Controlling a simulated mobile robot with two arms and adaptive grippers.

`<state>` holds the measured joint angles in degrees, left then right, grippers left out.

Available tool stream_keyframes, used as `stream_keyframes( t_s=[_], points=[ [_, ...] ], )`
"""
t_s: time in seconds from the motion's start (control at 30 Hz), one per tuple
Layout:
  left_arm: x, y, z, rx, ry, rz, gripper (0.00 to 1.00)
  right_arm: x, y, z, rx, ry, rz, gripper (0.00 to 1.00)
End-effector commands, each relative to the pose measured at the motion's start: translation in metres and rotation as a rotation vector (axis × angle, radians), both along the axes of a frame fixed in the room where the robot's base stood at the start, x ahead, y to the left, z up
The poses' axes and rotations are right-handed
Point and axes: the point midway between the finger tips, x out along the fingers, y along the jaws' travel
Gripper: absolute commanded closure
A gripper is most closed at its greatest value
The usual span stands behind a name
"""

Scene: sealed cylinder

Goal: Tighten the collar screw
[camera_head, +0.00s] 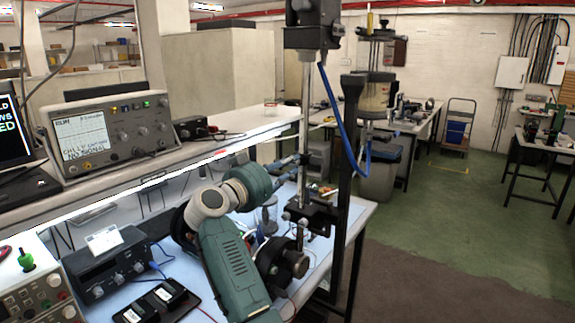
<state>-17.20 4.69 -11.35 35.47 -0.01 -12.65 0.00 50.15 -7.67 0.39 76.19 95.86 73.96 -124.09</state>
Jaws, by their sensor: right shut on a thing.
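My right gripper (291,170) reaches in from the left at the end of my green and grey arm. Its fingers are closed beside the upright metal rod (306,110) of the tall test stand, at a small dark collar (305,159). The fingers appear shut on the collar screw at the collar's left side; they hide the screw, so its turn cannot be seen. Below the collar is a black clamp block (311,214) on the rod. My left gripper is not in view.
A black upright post (351,130) and a blue hose (337,115) stand just right of the rod. A shelf with a bench instrument (110,135) is at left. Black boxes and wires lie on the blue bench top. Open green floor (470,200) lies to the right.

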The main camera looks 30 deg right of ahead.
Motion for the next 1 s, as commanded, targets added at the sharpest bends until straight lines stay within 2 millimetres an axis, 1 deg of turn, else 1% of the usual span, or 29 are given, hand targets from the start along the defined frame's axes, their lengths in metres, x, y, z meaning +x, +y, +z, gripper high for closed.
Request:
stream_keyframes(
  t_s=[0.03, 0.13, 0.27, 0.5, 0.53, 0.57, 0.6, 0.87, 0.93, 1.0],
  points=[
    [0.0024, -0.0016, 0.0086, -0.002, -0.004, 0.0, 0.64, 0.0008, 0.0012, 0.0044, 0.013, -0.028, 0.0, 1.0],
    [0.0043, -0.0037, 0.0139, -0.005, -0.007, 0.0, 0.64, 0.0007, 0.0009, 0.0037, 0.038, -0.089, -0.006, 1.0],
    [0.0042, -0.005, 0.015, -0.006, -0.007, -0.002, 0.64, 0.0002, 0.0001, 0.0024, 0.052, -0.131, -0.011, 1.0],
    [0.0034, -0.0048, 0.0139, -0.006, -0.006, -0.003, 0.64, 0.0001, -0.0001, 0.002, 0.051, -0.133, -0.012, 1.0],
    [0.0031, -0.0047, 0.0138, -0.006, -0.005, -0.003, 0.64, 0.0001, -0.0001, 0.002, 0.051, -0.133, -0.012, 0.75],
    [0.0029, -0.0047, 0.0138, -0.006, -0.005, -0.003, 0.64, 0.0001, -0.0001, 0.0019, 0.051, -0.133, -0.012, 0.69],
    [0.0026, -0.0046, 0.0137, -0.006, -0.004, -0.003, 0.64, 0.0001, -0.0001, 0.0019, 0.051, -0.133, -0.012, 0.61],
    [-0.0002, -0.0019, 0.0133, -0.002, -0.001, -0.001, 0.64, 0.0001, 0.0, 0.0012, 0.052, -0.131, -0.012, 0.6],
    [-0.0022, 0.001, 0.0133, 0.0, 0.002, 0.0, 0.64, 0.0001, 0.0002, 0.0032, 0.052, -0.132, -0.012, 0.6],
    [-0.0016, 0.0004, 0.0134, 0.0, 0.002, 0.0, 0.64, 0.0003, 0.0004, 0.0093, 0.053, -0.134, -0.012, 0.6]
  ],
)
